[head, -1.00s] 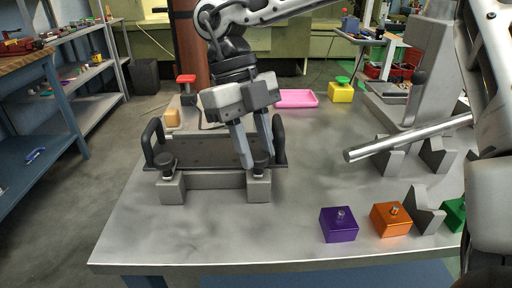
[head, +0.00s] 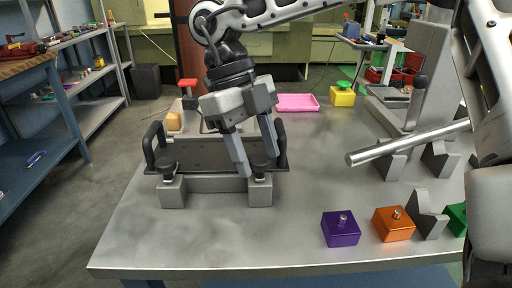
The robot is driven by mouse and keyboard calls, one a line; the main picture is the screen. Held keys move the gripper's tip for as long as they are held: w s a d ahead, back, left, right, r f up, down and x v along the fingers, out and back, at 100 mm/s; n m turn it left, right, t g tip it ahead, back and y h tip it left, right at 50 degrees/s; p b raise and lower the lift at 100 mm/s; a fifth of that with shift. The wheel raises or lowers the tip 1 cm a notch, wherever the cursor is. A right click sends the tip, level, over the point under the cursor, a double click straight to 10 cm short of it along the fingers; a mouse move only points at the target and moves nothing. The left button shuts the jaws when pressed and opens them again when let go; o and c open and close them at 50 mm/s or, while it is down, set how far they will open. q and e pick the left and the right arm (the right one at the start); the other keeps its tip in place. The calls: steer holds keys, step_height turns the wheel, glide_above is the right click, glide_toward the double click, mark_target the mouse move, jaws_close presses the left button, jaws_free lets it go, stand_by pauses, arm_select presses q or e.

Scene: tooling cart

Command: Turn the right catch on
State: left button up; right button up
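The right catch (head: 261,164) is a dark knob on a grey block at the right front of a dark plate (head: 205,154). My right gripper (head: 260,165) comes down from above with one finger on each side of this knob. The fingers stand about a knob's width apart and appear closed on it; the exact contact is partly hidden. The left catch (head: 167,164) is a similar dark knob on the left grey block. My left gripper is not in view.
The plate has an upright black handle at each end. A grey bar (head: 410,143) rests across V-shaped blocks at right. Purple (head: 340,230) and orange (head: 393,225) blocks stand at the front right. The table's front left (head: 150,240) is clear.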

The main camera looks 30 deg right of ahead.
stand_by(0.3)
steer(key=shift+w+r, duration=0.1)
steer(key=shift+r, duration=0.15)
arm_select(q)
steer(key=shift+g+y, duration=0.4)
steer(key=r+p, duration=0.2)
steer(key=p, duration=0.3)
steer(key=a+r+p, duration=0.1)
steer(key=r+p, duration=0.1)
steer(key=p, duration=0.2)
steer(key=shift+p, duration=0.35)
arm_select(e)
steer(key=v, duration=1.5)
steer(key=shift+r, duration=0.25)
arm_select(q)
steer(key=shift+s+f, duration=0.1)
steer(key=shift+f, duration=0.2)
